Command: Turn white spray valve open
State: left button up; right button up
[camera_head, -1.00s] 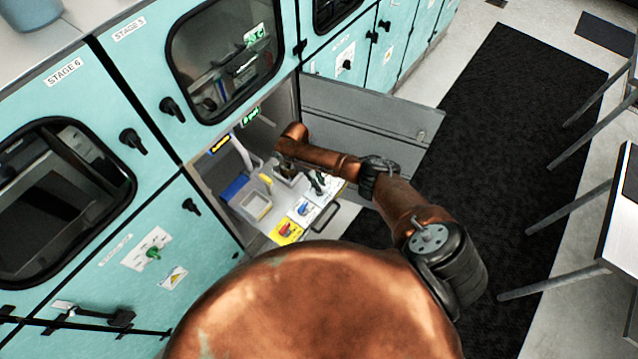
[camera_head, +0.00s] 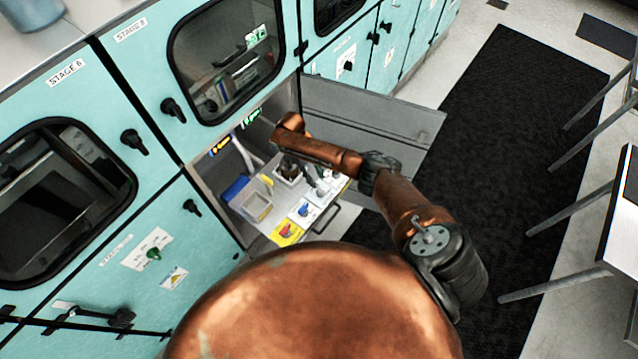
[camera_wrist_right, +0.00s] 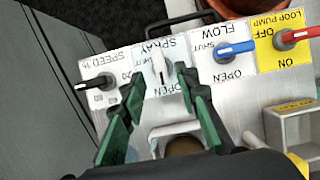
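The white spray valve (camera_wrist_right: 161,72) sits on a white plate marked SPRAY, SHUT and OPEN, upside down in the right wrist view. Its handle is hard to make out against the plate. My right gripper (camera_wrist_right: 160,82) is open, with its two green fingers on either side of the spray plate. I cannot tell whether a finger touches the handle. In the head view my right gripper (camera_head: 312,178) reaches down over the control panel in the open lower bay, and the valve is not clear there. My left gripper is not in view.
Beside the spray plate are a blue flow handle (camera_wrist_right: 235,48), a red loop pump handle (camera_wrist_right: 298,36) and a black speed knob (camera_wrist_right: 98,82). A grey bin (camera_head: 256,206) stands left of the panel. The open grey door (camera_head: 380,112) lies behind my right arm.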

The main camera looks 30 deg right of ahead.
jog(key=v, duration=0.7)
jog(key=shift+w+r, duration=0.15)
jog(key=shift+r, duration=0.05)
